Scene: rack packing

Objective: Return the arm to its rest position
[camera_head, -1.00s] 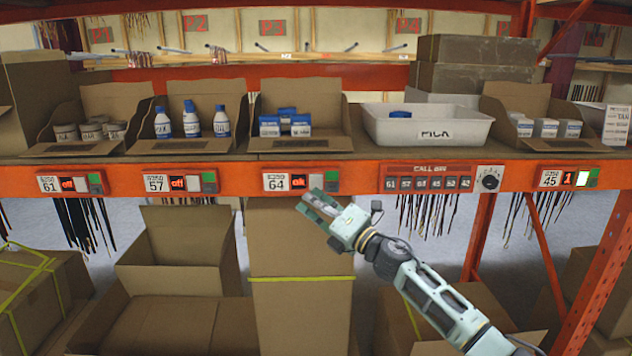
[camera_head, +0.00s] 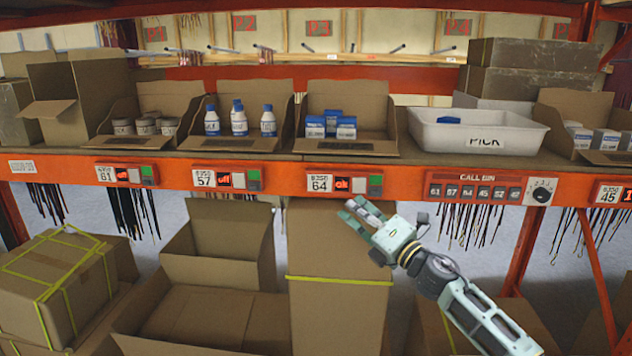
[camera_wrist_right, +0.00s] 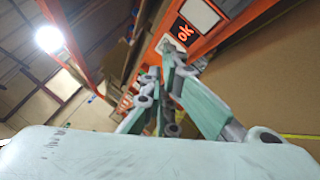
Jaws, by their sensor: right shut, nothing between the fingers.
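My right arm comes in from the lower right in the head view. Its pale green gripper (camera_head: 362,212) is shut and empty, in front of a tall cardboard box and just below the orange shelf beam, under the label 64 module (camera_head: 343,184). In the right wrist view the two fingers (camera_wrist_right: 163,78) converge, with nothing seen between them. The lit "ok" display (camera_wrist_right: 182,33) shows close above them there. My left gripper is not in view.
The orange shelf (camera_head: 270,180) carries open boxes of cans, bottles and small blue-white cartons, and a white PICK tray (camera_head: 425,133). Below stand a tall cardboard box (camera_head: 338,300), an open box (camera_head: 200,325) and a strapped box (camera_head: 62,285). An orange post (camera_head: 522,250) stands right.

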